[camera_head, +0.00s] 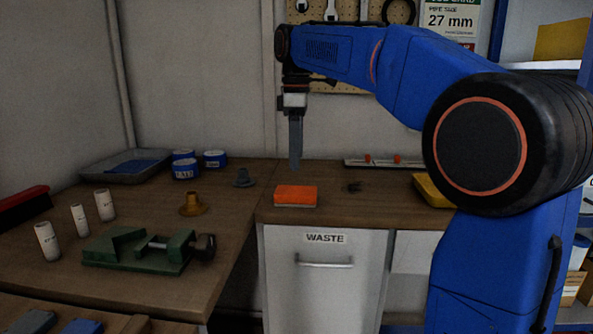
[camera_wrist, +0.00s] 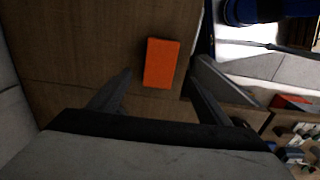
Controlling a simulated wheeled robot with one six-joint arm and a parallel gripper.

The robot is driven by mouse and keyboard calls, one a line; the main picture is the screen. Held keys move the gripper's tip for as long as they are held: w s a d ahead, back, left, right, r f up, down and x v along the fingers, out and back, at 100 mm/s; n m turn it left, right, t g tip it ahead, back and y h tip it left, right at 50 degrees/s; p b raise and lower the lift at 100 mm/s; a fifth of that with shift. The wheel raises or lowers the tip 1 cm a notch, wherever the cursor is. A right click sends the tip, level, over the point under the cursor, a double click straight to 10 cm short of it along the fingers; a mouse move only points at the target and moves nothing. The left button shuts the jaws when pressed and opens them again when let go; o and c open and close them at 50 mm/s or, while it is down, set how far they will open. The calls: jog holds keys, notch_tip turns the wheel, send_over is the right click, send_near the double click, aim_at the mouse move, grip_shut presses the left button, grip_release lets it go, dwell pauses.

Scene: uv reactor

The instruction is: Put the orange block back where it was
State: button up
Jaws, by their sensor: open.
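The orange block (camera_head: 295,196) lies flat on the wooden bench, near its front edge above the waste cabinet. It also shows in the wrist view (camera_wrist: 161,63), beyond and between my two fingers. My gripper (camera_head: 296,166) hangs pointing down above and behind the block in the head view, apart from it. In the wrist view the fingers of my gripper (camera_wrist: 158,82) are spread wide with nothing between them.
Blue tins (camera_head: 185,168) and a grey tray (camera_head: 100,170) sit behind. A yellow object (camera_head: 430,190) lies right. Bare wood surrounds the block.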

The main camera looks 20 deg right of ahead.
jog(key=shift+r, duration=1.15)
jog(key=s+d+f+m+t, duration=0.2)
jog(key=s+f+m, duration=0.4)
jog(key=s+f, duration=0.9)
jog(key=s+d+f+m+t, duration=0.2)
jog(key=s+d+f+m, duration=0.3)
jog(key=s+f, duration=1)
jog(key=s+m, duration=0.1)
jog(key=m, duration=0.1)
jog(key=shift+m+t, duration=0.3)
jog(key=shift+t, duration=0.1)
jog(key=shift+c, duration=0.4)
